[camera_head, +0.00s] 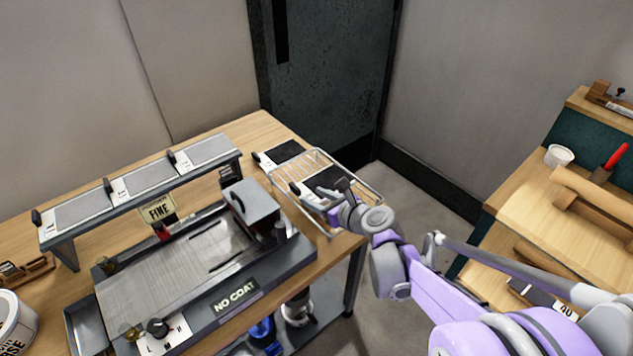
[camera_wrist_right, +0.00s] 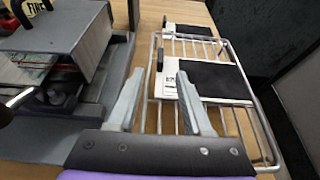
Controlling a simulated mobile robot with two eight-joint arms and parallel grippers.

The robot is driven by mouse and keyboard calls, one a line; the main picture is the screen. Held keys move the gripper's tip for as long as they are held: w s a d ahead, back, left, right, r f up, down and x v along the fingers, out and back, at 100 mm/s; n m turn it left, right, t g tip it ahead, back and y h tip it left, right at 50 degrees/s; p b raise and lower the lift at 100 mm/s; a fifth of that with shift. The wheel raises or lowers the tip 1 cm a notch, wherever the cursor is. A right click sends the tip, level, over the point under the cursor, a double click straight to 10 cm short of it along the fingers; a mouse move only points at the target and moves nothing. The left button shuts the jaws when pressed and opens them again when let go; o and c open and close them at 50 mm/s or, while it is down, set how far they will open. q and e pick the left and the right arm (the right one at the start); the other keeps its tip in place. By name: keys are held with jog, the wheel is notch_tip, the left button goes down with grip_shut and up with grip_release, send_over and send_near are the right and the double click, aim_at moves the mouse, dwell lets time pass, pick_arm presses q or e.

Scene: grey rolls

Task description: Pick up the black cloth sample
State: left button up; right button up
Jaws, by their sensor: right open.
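Two black cloth samples with white label ends and dark clips lie by the wire rack (camera_head: 372,190). The nearer sample (camera_head: 322,182) is on the rack; it also shows in the right wrist view (camera_wrist_right: 216,80). The farther sample (camera_head: 284,152) is at the rack's far end and also shows in the right wrist view (camera_wrist_right: 190,30). My right gripper (camera_head: 338,190) is open and empty over the rack. In the right wrist view its fingertips (camera_wrist_right: 159,78) point toward the nearer sample's label end, with the right finger overlapping it. I cannot tell whether they touch.
Another bench (camera_head: 535,210) with wooden tools stands at the right. Open floor lies between.

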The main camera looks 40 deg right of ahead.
aim_at(299, 190)
jog(key=x, duration=0.8)
jog(key=shift+f+b, duration=0.15)
jog(key=shift+b, duration=0.2)
jog(key=shift+s, duration=0.1)
grip_shut()
